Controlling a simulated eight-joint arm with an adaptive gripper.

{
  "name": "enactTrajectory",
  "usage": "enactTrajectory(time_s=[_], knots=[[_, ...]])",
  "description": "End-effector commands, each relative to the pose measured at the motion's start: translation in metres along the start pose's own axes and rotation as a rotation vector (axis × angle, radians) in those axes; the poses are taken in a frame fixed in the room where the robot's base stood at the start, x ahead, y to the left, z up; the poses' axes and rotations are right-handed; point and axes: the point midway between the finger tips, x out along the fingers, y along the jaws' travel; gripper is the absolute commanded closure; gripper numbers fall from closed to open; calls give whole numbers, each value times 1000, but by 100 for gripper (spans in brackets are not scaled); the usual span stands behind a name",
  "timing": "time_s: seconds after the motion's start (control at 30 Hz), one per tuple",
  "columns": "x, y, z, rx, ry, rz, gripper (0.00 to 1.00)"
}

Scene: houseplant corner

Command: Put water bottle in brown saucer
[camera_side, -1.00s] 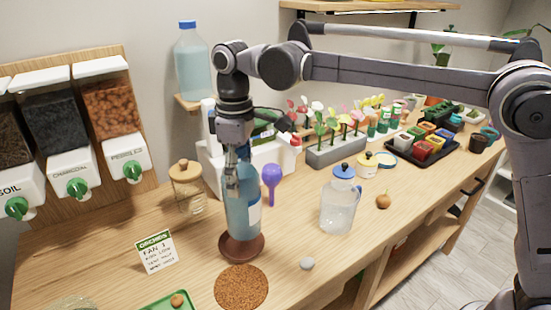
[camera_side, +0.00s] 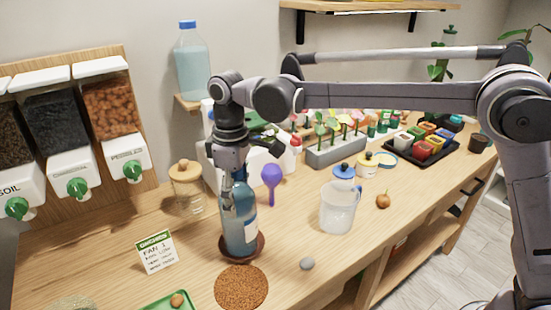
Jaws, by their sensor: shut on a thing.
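The water bottle (camera_side: 240,222) is blue with a pale label. It stands in the brown saucer (camera_side: 261,243), leaning slightly, with its base inside the rim. My gripper (camera_side: 233,180) is at the bottle's upper part and shut on it. The fingers and wrist hide the bottle's neck and top, and the bottle hides most of the saucer's middle.
A round cork mat (camera_side: 241,288) lies just in front of the saucer. A purple bulb (camera_side: 271,180), a clear jug (camera_side: 339,207) and a grey pebble (camera_side: 306,263) are to the right. A cork-lidded jar (camera_side: 188,188) and sign (camera_side: 157,252) are left.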

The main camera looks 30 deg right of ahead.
Motion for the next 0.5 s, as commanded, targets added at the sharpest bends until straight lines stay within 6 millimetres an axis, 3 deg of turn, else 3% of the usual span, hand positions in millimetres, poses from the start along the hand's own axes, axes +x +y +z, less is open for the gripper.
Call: enactTrajectory(time_s=[0.1,0.13,0.17,0.2,0.5], knots=[[2,0,0,0,0,0,88],[3,0,-1,0,0,0,17],[3,0,-1,0,0,0,8],[3,0,0,0,0,0,3],[2,0,0,0,0,0,3]])
